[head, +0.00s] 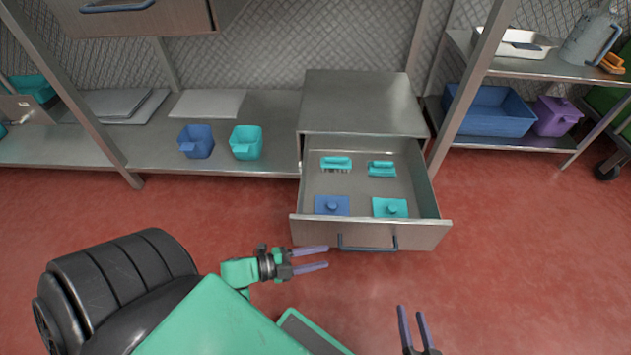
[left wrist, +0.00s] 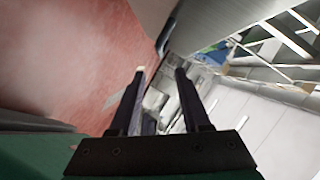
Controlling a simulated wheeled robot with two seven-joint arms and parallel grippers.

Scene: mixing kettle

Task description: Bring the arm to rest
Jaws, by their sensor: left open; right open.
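My left gripper (head: 312,259) is open and empty in the head view, in front of the open drawer's front panel, with its fingers pointing right. Its two dark fingers (left wrist: 158,95) stand apart in the left wrist view, with nothing between them. My right gripper (head: 414,325) is at the bottom edge of the head view, pointing up in the picture. Its fingers are spread and nothing shows between them.
An open drawer (head: 350,200) holds two teal brushes, a blue lid and a teal lid. A blue container (head: 196,141) and a teal container (head: 246,142) stand on the shelf at left. A blue bin (head: 487,110) sits at right. The red floor (head: 530,240) at right is clear.

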